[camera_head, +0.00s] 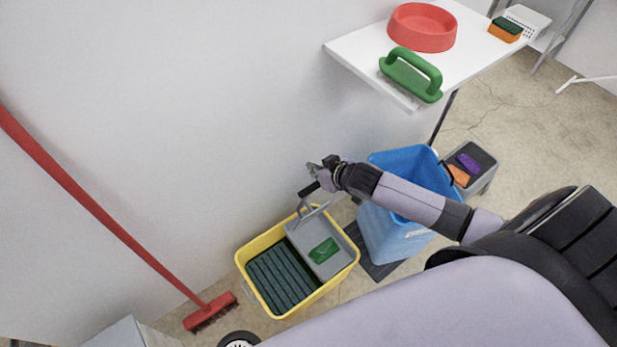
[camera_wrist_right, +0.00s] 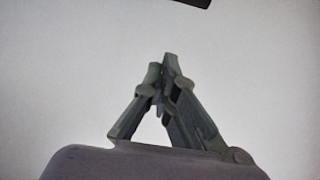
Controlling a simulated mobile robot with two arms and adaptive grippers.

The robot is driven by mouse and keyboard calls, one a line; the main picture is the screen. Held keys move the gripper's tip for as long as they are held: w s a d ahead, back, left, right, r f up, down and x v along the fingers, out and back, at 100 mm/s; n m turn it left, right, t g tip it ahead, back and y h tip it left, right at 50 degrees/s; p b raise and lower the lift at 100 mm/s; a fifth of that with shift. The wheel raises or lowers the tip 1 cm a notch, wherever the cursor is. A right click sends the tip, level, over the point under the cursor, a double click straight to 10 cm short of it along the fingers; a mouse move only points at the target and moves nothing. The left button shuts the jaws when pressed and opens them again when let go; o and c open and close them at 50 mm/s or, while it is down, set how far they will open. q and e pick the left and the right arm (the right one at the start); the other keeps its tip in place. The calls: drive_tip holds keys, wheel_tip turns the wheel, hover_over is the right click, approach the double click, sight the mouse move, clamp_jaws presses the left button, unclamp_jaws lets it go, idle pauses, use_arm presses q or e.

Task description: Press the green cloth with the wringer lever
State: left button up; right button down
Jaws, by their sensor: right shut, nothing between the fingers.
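The green cloth (camera_head: 323,250) lies on the grey wringer plate (camera_head: 300,238) at the right part of the yellow bucket (camera_head: 246,252). The wringer lever (camera_head: 309,189) has a black grip and stands up at the bucket's back edge. My right gripper (camera_head: 313,169) is just above the lever's grip in the head view; I cannot tell whether they touch. In the right wrist view the gripper's fingers (camera_wrist_right: 164,72) are closed together with nothing between them. My left gripper is not in view.
A blue bin (camera_head: 385,235) stands right of the yellow bucket, under my right arm. A red broom (camera_head: 207,311) leans at the left. A white shelf (camera_head: 470,45) above holds a red bowl (camera_head: 422,28) and a green brush (camera_head: 411,75). A pale wall is behind.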

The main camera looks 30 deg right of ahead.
drive_tip(key=w+f, duration=0.1)
drive_tip(key=f, duration=0.1)
drive_tip(key=w+f, duration=0.2)
drive_tip(key=f, duration=0.1)
drive_tip(key=w+f, duration=0.1)
drive_tip(key=f, duration=0.1)
drive_tip(key=shift+w+a+f+b, duration=0.2)
drive_tip(key=shift+a+b, duration=0.15)
drive_tip(key=shift+b, duration=0.05)
drive_tip(key=shift+s+d+f, duration=0.1)
drive_tip(key=shift+s+f, duration=0.1)
drive_tip(key=shift+s, duration=0.35)
drive_tip(key=shift+f, duration=0.1)
drive_tip(key=shift+s, duration=0.1)
